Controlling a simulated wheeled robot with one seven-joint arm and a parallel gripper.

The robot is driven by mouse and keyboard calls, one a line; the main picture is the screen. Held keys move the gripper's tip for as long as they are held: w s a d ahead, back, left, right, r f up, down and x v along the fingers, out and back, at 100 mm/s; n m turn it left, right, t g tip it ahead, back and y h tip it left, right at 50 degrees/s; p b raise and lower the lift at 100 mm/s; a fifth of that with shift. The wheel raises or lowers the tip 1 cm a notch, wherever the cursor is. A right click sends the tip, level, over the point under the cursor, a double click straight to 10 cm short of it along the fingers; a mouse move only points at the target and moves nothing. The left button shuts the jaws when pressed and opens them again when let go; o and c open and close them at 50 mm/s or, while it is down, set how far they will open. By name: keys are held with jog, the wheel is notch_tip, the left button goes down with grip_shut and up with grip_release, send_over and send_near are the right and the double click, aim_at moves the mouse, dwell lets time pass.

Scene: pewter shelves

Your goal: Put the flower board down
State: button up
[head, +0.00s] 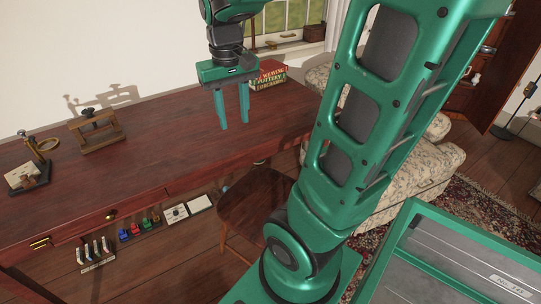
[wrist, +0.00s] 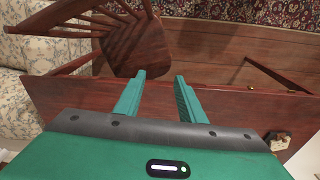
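My gripper (head: 234,122) hangs over the desk (head: 170,125), fingers pointing down and apart, with nothing between them. In the wrist view the gripper (wrist: 159,78) also shows an empty gap, with desk and chair beyond. I cannot tell for sure which thing is the flower board. A small pale board with a dark pattern (head: 22,176) leans on a dark stand at the desk's left end, well away from my gripper.
A wooden clamp-like press (head: 97,132) stands at the back left of the desk, books (head: 268,75) at the back right. A chair (head: 258,205) is at the desk's front. Small coloured items (head: 140,228) and pale squares (head: 200,203) lie below. The desk's middle is clear.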

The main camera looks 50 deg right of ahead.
jog(key=s+f+m, duration=0.1)
jog(key=s+f, duration=0.1)
jog(key=s, duration=0.5)
jog(key=s+a+f+y, duration=0.1)
jog(key=s+f, duration=0.2)
jog(key=s, duration=0.4)
jog(key=shift+s+a+m+g, duration=0.2)
jog(key=shift+m+g, duration=0.1)
jog(key=shift+m, duration=0.1)
jog(key=shift+w+f, duration=0.3)
jog(key=shift+w, duration=0.35)
dwell(0.4)
